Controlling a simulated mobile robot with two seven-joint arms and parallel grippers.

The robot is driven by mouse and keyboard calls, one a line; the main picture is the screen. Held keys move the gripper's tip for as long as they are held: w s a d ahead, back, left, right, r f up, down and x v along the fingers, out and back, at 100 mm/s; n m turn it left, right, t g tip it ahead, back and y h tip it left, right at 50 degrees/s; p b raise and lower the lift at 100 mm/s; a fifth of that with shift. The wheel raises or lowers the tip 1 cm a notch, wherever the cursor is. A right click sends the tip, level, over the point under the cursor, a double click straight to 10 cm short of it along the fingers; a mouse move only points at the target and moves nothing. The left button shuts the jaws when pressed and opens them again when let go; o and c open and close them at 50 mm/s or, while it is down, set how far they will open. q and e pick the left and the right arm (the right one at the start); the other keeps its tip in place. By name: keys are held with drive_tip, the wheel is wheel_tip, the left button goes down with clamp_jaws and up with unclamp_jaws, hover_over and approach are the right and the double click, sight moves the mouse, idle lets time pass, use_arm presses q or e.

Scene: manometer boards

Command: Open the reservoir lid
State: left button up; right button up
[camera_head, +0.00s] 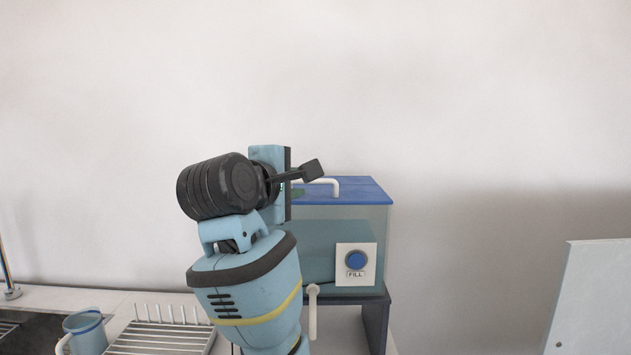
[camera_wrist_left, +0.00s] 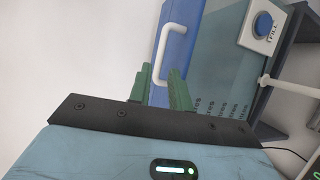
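The reservoir (camera_head: 345,240) is a clear tank with a flat blue lid (camera_head: 362,190), which lies closed on top. A white arched handle (camera_head: 327,181) stands on the lid. In the left wrist view the lid (camera_wrist_left: 180,45) and handle (camera_wrist_left: 165,48) lie straight ahead. My left gripper (camera_head: 296,191) is at the lid's left side, near the handle, mostly hidden by my wrist. Its green fingers (camera_wrist_left: 160,70) are apart, and the handle's near end shows between them in that view. I cannot tell whether they touch it. My right gripper is not in view.
A blue FILL button (camera_head: 356,260) is on the tank's front, and a white lever (camera_head: 312,310) hangs below. The tank stands on a dark stand (camera_head: 377,320). A dish rack (camera_head: 160,335) and a blue mug (camera_head: 87,333) are at left. A pale panel (camera_head: 595,300) rises at right.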

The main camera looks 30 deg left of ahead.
use_arm(q)
drive_tip(key=shift+x, duration=3.9)
clamp_jaws()
